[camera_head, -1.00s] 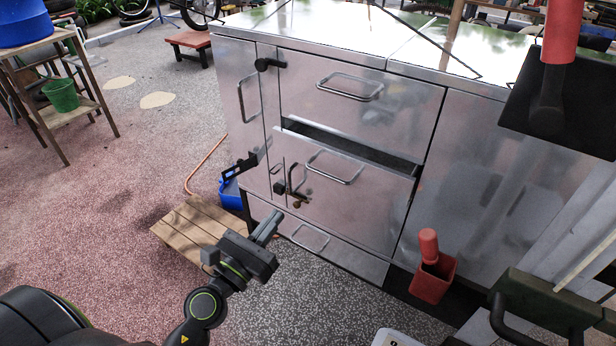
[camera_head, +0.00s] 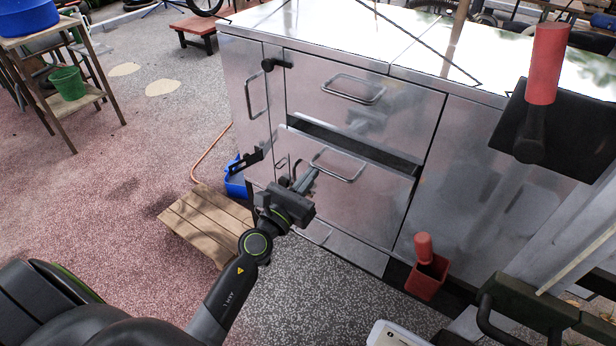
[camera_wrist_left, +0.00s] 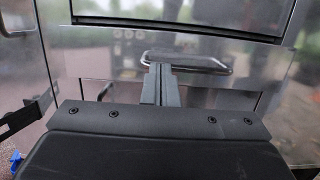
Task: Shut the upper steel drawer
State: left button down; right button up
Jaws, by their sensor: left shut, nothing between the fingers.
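A steel cabinet stands ahead with stacked fronts and bar handles. The top front (camera_head: 300,85) looks flush. The drawer front below it (camera_head: 385,190) stands slightly out, with a dark gap along its top edge. Its bar handle (camera_head: 338,165) also shows in the left wrist view (camera_wrist_left: 205,67). My left gripper (camera_head: 312,174) is shut and empty, in front of this drawer just left of the handle. In the left wrist view its fingertips (camera_wrist_left: 160,72) overlap the handle's left part; I cannot tell whether they touch. My right gripper is not in view.
A low wooden slatted platform (camera_head: 208,222) and a blue bin (camera_head: 236,182) are at the cabinet's left. A red holder (camera_head: 427,277) stands in front at right. A red handle on a black plate (camera_head: 545,60) overhangs at upper right.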

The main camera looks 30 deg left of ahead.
aim_at(326, 159)
pick_arm(q)
jog(key=shift+w, duration=0.1)
jog(key=x, duration=0.4)
jog(key=shift+w+f, duration=0.15)
jog(key=shift+f, duration=0.25)
jog(key=shift+r, duration=0.3)
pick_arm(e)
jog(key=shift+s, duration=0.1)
